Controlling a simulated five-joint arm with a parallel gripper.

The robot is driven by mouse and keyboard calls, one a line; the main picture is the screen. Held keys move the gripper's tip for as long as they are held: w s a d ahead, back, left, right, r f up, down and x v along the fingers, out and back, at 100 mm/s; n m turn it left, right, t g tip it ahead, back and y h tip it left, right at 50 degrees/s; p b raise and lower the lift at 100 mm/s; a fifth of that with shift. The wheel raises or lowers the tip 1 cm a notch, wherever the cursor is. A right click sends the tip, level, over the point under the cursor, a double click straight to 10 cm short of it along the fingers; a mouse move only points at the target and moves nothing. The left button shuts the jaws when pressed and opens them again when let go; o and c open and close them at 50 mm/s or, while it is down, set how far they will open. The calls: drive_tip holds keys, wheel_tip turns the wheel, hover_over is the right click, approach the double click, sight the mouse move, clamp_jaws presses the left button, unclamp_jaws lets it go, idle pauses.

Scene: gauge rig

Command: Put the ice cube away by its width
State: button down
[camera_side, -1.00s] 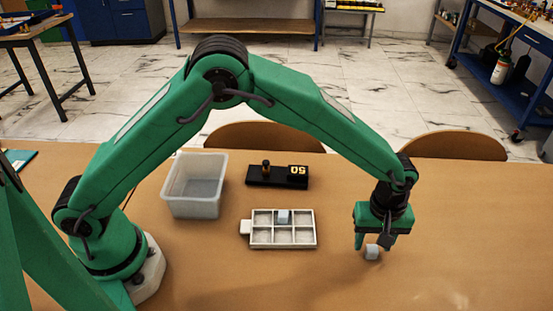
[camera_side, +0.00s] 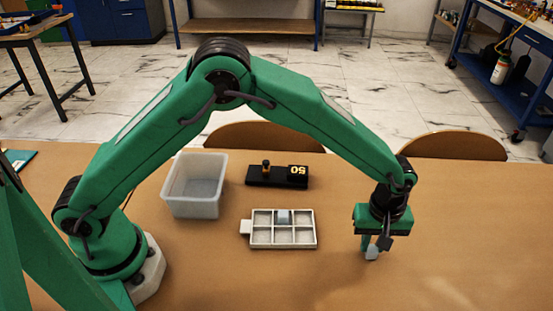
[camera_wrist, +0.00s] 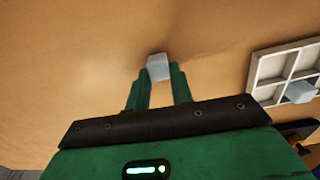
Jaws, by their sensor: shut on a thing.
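My gripper (camera_side: 374,248) is at the right of the table, pointing down, and shut on a small pale ice cube (camera_side: 372,253). In the wrist view the ice cube (camera_wrist: 158,67) sits between the two green fingertips (camera_wrist: 160,75). The cube is at or just above the table top; I cannot tell which. A white tray (camera_side: 284,246) with six compartments lies to the left of my gripper. A second pale cube (camera_side: 283,216) is in its back middle compartment. A black gauge (camera_side: 264,182) with a display reading 50, upside down in this view, stands behind the tray.
A translucent empty bin (camera_side: 195,207) stands left of the tray and gauge. Two chair backs (camera_side: 452,146) show beyond the table's far edge. The table between the tray and my gripper is clear, as is the right front.

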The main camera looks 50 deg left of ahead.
sight(373, 245)
drive_tip(key=shift+r, duration=0.1)
drive_tip(key=shift+r, duration=0.45)
wheel_tip(373, 245, up, 3)
drive_tip(key=shift+r, duration=0.1)
drive_tip(key=s+d+r, duration=0.4)
drive_tip(key=s+r, duration=0.2)
drive_tip(key=s, duration=0.4)
drive_tip(key=shift+s+d+r, duration=0.3)
drive_tip(key=shift+d+r, duration=0.1)
drive_tip(key=w+a+r+m, duration=0.2)
drive_tip(key=w+a, duration=0.2)
drive_tip(key=a, duration=0.4)
drive_tip(key=w+a+r+m, duration=0.2)
drive_tip(key=w+a, duration=0.1)
drive_tip(key=a, duration=0.5)
drive_tip(key=a+r+m, duration=0.3)
drive_tip(key=a+m, duration=0.2)
drive_tip(key=a, duration=1.4)
drive_tip(key=shift+s+a, duration=0.2)
drive_tip(key=shift+a, duration=0.1)
drive_tip(key=shift+d, duration=0.15)
